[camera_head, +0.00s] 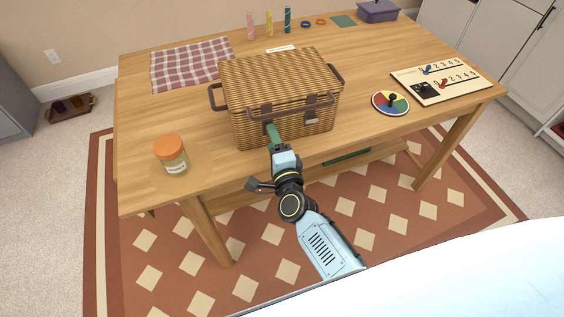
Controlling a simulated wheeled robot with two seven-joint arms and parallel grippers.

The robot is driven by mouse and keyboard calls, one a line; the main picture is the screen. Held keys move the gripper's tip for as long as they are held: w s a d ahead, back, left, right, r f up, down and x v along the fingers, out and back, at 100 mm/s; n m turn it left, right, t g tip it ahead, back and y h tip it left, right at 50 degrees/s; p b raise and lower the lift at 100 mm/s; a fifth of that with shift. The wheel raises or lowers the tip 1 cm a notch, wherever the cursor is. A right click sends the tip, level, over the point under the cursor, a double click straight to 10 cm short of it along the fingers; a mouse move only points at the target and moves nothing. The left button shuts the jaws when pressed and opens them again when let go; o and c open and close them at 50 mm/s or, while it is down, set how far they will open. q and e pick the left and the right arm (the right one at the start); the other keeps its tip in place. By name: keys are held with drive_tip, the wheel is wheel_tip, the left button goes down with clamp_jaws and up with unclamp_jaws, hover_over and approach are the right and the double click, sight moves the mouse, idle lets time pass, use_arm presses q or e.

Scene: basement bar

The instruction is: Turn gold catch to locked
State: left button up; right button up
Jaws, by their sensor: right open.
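A brown wicker picnic basket (282,92) with its lid closed stands on the wooden table. Dark handles and straps are on its front and sides. A small pale metal plate (311,121) shows on the right of its front. My right gripper (270,131) is at the left part of the basket's front, with its green fingers close to the front strap there. It is open; I cannot tell whether it touches the basket. The gold catch cannot be made out; the fingers may cover it. My left gripper is not in view.
An orange-lidded jar (171,156) stands at the table's front left. A coloured spinner disc (390,103) and a number board (442,80) lie to the right. A checked cloth (192,63) lies behind left. The table (350,137) is bare right of the basket's front.

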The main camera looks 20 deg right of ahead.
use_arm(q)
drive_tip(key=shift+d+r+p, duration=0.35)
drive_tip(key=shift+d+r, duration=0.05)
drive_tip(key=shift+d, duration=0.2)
use_arm(e)
drive_tip(key=s, duration=1.1)
drive_tip(key=shift+s+a, duration=0.25)
drive_tip(key=s+f+n+g+y, duration=0.1)
drive_tip(key=s+f+n+g, duration=0.4)
drive_tip(key=f, duration=0.8)
drive_tip(key=s+f+n+g+y, duration=0.25)
drive_tip(key=s+f+n, duration=0.45)
drive_tip(key=f, duration=0.6)
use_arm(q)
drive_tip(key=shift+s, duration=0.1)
use_arm(e)
drive_tip(key=s+d+f+n+g+h, duration=0.1)
drive_tip(key=s+d+f+n+g, duration=0.2)
drive_tip(key=s, duration=0.5)
drive_tip(key=s+d+f+n+g+h, duration=0.1)
drive_tip(key=s+d+f+n+g, duration=0.2)
drive_tip(key=s+d+f, duration=0.2)
drive_tip(key=s+d+f+n+g+h, duration=0.1)
drive_tip(key=s+d+f+n+g, duration=0.2)
drive_tip(key=s, duration=0.8)
wheel_tip(320, 180, down, 3)
drive_tip(key=shift+s+d+r, duration=0.1)
drive_tip(key=shift+s+d, duration=0.15)
drive_tip(key=shift+d, duration=0.15)
drive_tip(key=shift+w+a, duration=0.1)
